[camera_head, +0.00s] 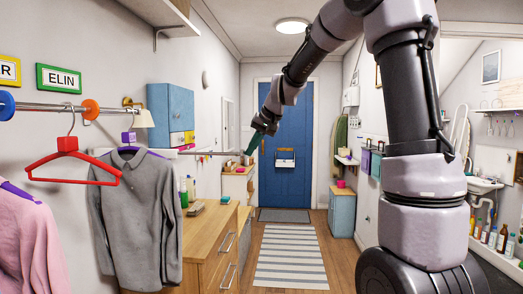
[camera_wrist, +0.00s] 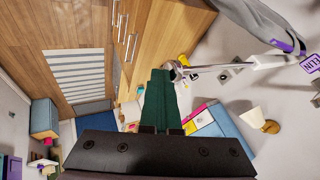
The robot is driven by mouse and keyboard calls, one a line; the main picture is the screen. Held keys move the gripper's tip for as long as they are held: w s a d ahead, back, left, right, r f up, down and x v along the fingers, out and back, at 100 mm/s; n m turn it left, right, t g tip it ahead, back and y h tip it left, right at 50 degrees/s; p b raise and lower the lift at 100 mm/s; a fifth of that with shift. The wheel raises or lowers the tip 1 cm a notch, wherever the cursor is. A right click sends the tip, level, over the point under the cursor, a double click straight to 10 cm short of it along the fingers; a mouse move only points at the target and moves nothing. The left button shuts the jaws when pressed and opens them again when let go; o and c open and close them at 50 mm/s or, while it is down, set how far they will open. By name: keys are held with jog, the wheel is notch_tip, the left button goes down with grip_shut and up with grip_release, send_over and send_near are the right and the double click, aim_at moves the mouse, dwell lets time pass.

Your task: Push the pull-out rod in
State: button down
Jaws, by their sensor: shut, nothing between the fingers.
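The thin metal pull-out rod (camera_head: 212,153) sticks out horizontally past the grey shirt in the head view, toward the room's middle. My gripper (camera_head: 249,150) is shut and empty, with dark green fingers pointing down-left at the rod's free end. The fingers also show in the wrist view (camera_wrist: 161,76). I cannot tell whether they touch the rod end.
A grey shirt (camera_head: 140,205) and a red hanger (camera_head: 75,168) hang at the left, near a rail with an orange ring (camera_head: 90,109). A wooden dresser (camera_head: 212,240) stands below the rod. A striped rug (camera_head: 291,258) lies on clear floor before the blue door (camera_head: 286,135).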

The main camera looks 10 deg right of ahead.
aim_at(200, 154)
jog(key=w+a, duration=0.2)
jog(key=a, duration=0.7)
jog(key=w+a, duration=0.3)
jog(key=a, duration=0.6)
jog(key=shift+w, duration=0.35)
jog(key=shift+r, duration=0.1)
jog(key=shift+d, duration=0.1)
